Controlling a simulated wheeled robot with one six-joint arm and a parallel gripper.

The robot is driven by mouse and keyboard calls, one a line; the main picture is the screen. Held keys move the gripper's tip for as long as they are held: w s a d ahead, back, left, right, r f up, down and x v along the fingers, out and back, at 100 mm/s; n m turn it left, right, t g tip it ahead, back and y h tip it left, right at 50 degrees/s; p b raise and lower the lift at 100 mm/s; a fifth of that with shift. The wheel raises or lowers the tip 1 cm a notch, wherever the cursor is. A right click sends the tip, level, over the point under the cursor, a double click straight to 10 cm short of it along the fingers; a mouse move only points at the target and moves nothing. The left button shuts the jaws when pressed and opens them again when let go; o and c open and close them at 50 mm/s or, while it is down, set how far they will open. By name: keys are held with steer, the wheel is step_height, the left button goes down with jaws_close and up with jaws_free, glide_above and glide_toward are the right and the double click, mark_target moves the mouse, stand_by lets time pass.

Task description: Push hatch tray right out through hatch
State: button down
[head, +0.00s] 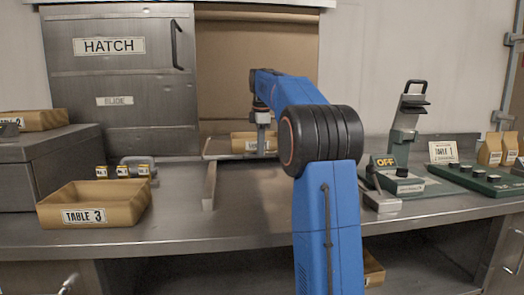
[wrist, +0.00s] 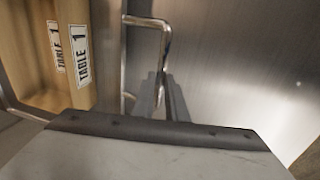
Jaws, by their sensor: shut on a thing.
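The metal hatch tray (head: 216,149) lies at the foot of the open hatch (head: 255,65). A tan bin (head: 240,138) labelled TABLE 1 stands on it; its label also shows on the left of the wrist view (wrist: 82,55). My gripper (head: 262,140) reaches down at the tray's near side in the head view. In the wrist view my gripper (wrist: 163,98) is shut on the bent metal tray handle (wrist: 150,22). My arm hides the tray's right part in the head view.
The hatch door (head: 118,75) is slid left, with a vertical handle. A metal guide strip (head: 209,187) runs on the counter left of my arm. A TABLE 3 bin (head: 95,205) stands front left. A green-based device (head: 405,170) with an OFF sign stands right of my arm.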

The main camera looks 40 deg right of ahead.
steer(key=w, duration=0.1)
steer(key=w+d, duration=0.1)
steer(key=w, duration=0.1)
steer(key=shift+w+d, duration=0.15)
steer(key=shift+d, duration=0.2)
steer(key=shift+r, duration=0.1)
steer(key=c, duration=1.8)
jaws_free()
steer(key=shift+w, duration=0.15)
steer(key=shift+o, duration=0.2)
step_height(320, 180, up, 12)
steer(key=s+a, duration=0.1)
steer(key=s, duration=0.1)
steer(key=shift+f, duration=0.2)
steer(key=shift+s, duration=0.15)
